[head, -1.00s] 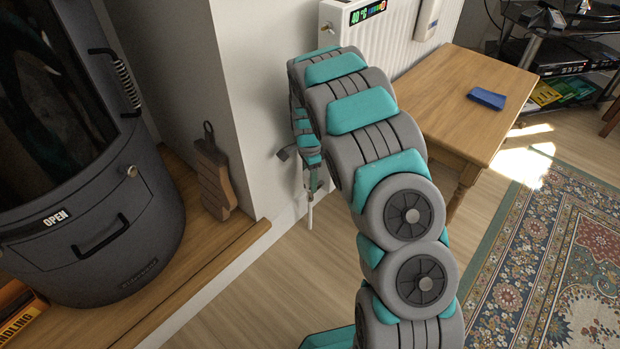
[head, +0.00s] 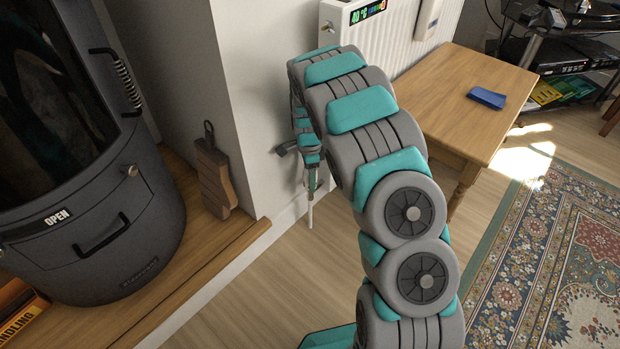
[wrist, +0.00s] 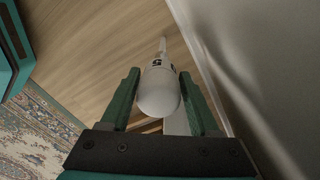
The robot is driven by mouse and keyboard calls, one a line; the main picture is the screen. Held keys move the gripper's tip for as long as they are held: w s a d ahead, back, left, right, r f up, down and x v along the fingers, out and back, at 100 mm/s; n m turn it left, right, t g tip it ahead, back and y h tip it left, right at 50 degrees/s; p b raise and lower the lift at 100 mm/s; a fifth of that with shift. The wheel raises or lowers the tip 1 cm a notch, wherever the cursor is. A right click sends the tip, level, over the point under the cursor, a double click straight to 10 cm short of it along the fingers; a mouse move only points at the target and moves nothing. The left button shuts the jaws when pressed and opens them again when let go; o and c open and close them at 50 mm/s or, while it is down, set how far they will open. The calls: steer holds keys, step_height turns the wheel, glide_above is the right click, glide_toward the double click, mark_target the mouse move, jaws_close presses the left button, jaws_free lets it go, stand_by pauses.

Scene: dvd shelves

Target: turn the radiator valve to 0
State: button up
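The radiator valve (wrist: 159,90) is a white rounded knob with dark markings, one of which looks like a 5. In the wrist view it lies between the two fingers of my gripper (wrist: 160,75), with a narrow gap on each side. The fingers look open, one on either side of the knob. A thin white pipe (wrist: 162,45) runs on beyond the knob. In the head view my gripper (head: 311,180) points down near the wall, and my arm hides most of the valve. The white radiator (head: 405,45) stands behind my arm.
A wooden table (head: 455,100) with a blue object (head: 487,97) stands right of my arm. The wall corner (head: 235,150) and a wooden ledge (head: 225,240) with a dark stove (head: 100,220) are at left. A patterned rug (head: 550,260) lies at right.

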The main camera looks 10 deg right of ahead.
steer(key=o, duration=0.3)
steer(key=shift+r, duration=0.1)
steer(key=shift+w+r, duration=0.1)
steer(key=shift+r, duration=3.65)
